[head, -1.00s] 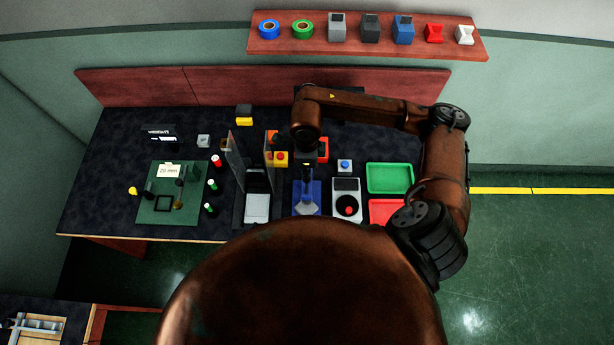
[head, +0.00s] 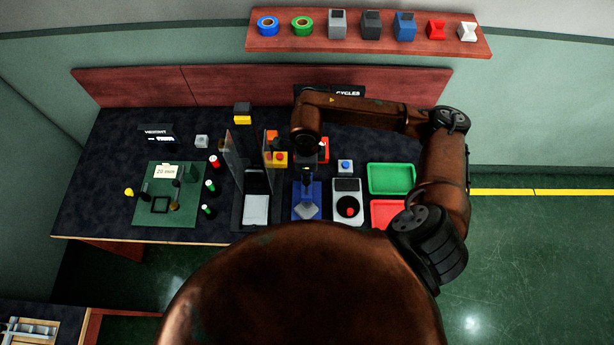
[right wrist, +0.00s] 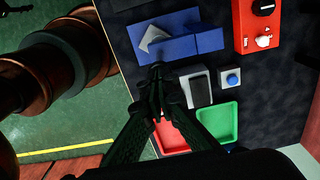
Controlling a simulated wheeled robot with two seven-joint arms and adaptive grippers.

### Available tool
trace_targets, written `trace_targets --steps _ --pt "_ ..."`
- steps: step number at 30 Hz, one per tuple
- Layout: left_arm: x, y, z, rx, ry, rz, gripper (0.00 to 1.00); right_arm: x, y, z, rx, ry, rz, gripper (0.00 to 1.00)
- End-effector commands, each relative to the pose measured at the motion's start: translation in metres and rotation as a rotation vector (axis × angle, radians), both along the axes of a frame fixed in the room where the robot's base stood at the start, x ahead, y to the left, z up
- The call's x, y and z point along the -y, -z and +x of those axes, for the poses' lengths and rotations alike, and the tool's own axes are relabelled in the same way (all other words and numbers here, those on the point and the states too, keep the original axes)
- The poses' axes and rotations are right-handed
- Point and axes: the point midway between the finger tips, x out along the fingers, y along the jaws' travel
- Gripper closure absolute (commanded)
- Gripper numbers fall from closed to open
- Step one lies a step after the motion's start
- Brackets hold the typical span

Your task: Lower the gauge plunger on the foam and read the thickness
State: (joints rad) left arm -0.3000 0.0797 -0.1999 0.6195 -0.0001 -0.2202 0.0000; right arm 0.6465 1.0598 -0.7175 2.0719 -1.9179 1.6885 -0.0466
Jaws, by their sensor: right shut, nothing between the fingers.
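The thickness gauge has a blue base (head: 298,188), which also shows in the right wrist view (right wrist: 180,47). A light grey foam piece (head: 307,211) lies on its front part, turned at an angle; it also shows in the right wrist view (right wrist: 152,38). My right gripper (head: 307,183) is above the gauge, just behind the foam in the head view. In the right wrist view its dark fingers (right wrist: 157,70) are together and empty, near the blue base's edge. The arm hides the plunger and the gauge's upper part, so no reading is visible. My left gripper is not in view.
Right of the gauge are a grey device with a red knob (head: 347,211), a blue-button box (head: 345,166), a green tray (head: 391,179) and a red tray (head: 386,212). Left stands a tall-walled fixture (head: 236,155). A green mat (head: 180,215) lies farther left.

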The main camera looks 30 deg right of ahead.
Motion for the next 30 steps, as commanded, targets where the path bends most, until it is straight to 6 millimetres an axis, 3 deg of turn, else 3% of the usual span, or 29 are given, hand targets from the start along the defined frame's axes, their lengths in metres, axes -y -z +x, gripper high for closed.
trace_targets --steps 30 --pt "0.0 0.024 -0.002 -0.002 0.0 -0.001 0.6 0.0 0.025 0.0 -0.001 0.0 -0.001 1.0"
